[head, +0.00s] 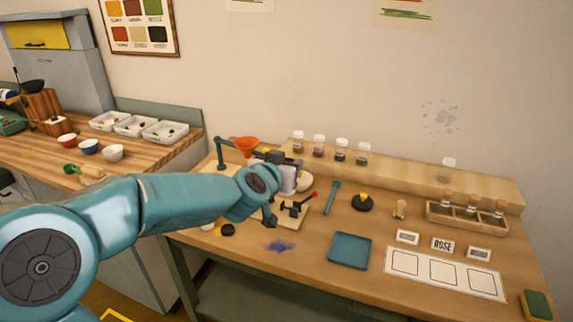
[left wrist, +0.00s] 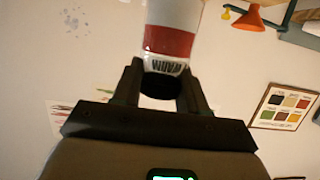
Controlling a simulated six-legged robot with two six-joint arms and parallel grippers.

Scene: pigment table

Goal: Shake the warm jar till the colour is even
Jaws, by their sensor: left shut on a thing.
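In the left wrist view, my left gripper (left wrist: 161,82) is shut on the warm jar (left wrist: 168,43), with one dark finger on each side. The jar has a dark end between the fingers, a pale label reading WARM, a red band, and a whitish part beyond it. The red and whitish parts look like separate layers. In the head view, my left arm reaches in from the left and ends above the table's left part; I cannot make out the jar clearly there. My right gripper is not in view.
The table (head: 388,223) bears a blue tray (head: 350,251), a wooden rack (head: 466,220) with several jars, a ROSE card (head: 443,245) and a white mat (head: 402,265). Several jars stand on the back ledge. An orange funnel (head: 246,144) is beside my wrist. Blue powder (head: 279,246) lies near the front.

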